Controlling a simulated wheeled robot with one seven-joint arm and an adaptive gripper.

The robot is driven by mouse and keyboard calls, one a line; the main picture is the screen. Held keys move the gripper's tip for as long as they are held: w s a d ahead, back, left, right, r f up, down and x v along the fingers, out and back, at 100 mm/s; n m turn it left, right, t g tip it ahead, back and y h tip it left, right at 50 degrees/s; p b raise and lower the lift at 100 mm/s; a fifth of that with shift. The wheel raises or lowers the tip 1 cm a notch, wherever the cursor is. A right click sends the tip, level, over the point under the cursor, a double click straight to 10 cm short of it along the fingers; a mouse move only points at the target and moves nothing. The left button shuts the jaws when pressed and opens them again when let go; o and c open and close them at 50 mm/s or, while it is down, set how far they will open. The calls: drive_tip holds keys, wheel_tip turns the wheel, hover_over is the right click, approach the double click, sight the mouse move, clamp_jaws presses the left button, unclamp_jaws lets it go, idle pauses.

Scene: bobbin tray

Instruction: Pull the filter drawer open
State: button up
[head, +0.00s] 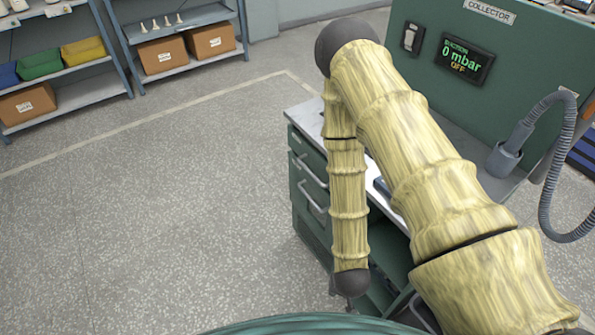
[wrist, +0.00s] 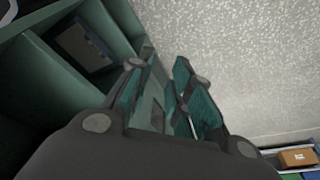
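The green cabinet (head: 298,208) stands under the worktop. Its front has drawers with pale bar handles, an upper handle (head: 309,171) and a lower handle (head: 313,203). No label tells me which is the filter drawer, and my arm covers part of the front. The drawer fronts look closed. In the head view my gripper is hidden below the end of my arm. In the wrist view my gripper (wrist: 160,75) has its two teal-padded fingers apart, beside the edge of the green cabinet. I see nothing clearly held between them.
A green collector panel (head: 425,35) has a display (head: 464,60) reading 0 mbar, OFF. A grey hose (head: 546,190) hangs at right. A dark grey object (wrist: 86,46) sits in an open cabinet compartment. Shelves with boxes (head: 162,55) stand at far left. The floor left of the cabinet is clear.

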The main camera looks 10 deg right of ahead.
drive_tip(key=w+a+m+t+h+b, duration=0.15)
drive_tip(key=w+m+t, duration=0.3)
drive_tip(key=w, duration=0.75)
drive_tip(key=m+t+h+b, duration=0.45)
drive_tip(key=m+h, duration=0.55)
drive_tip(key=m, duration=1)
approach(310, 171)
drive_tip(key=g, duration=0.1)
drive_tip(key=shift+n+y, duration=0.25)
drive_tip(key=p+x, duration=0.1)
drive_tip(key=x, duration=0.9)
drive_tip(key=shift+w+r, duration=0.1)
drive_tip(key=shift+w, duration=0.15)
drive_tip(key=shift+a, duration=0.1)
drive_tip(key=shift+c, duration=0.3)
clamp_jaws()
